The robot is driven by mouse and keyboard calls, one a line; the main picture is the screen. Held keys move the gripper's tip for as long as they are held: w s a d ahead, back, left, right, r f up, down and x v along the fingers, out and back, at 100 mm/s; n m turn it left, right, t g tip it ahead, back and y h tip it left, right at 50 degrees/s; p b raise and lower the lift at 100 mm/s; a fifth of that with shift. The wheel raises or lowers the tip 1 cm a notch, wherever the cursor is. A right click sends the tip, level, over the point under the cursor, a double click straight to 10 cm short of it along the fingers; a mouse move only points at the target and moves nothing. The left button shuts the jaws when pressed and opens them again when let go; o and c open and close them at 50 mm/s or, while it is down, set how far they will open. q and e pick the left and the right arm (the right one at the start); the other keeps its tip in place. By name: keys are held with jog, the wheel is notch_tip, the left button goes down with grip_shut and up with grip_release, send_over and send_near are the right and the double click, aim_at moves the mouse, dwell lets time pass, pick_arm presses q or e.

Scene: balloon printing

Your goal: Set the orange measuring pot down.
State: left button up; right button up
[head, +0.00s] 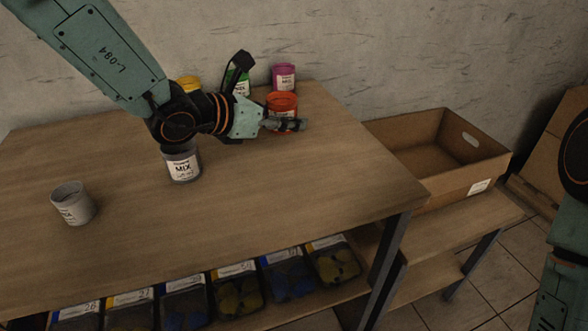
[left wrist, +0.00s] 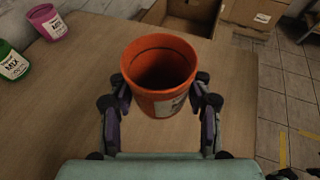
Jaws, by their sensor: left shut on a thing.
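The orange measuring pot (head: 282,103) is at the back right of the wooden table in the head view. In the left wrist view the orange pot (left wrist: 158,75) is upright, with its open mouth towards the camera and a white label partly hidden. My left gripper (head: 296,124) is shut on it, with the fingers on both sides of its wall, as the left wrist view (left wrist: 165,106) shows. I cannot tell whether its base touches the table. My right gripper is not in view.
Pink (head: 284,77), green (head: 240,84) and yellow (head: 189,83) pots stand along the back. A grey MIX pot (head: 183,167) and another grey pot (head: 73,204) stand further forward. A cardboard box (head: 462,184) is right of the table (head: 290,190), whose front right is clear.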

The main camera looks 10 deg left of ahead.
pick_arm(q)
jog(key=shift+f, duration=0.25)
jog(key=b, duration=0.2)
send_over(284, 170)
jog(key=f, duration=0.5)
jog(key=shift+w+f, duration=0.2)
jog(key=shift+f, duration=0.3)
notch_tip(284, 170, down, 3)
jog(key=shift+s+f+b, duration=0.15)
jog(key=shift+f+b, duration=0.05)
jog(key=shift+b, duration=0.15)
jog(key=shift+w+f, duration=0.15)
jog(key=shift+w, duration=0.1)
jog(key=shift+s, duration=0.3)
jog(key=o, duration=1.2)
jog(key=shift+w+f, duration=0.15)
jog(key=shift+w, duration=0.05)
jog(key=shift+s, duration=0.15)
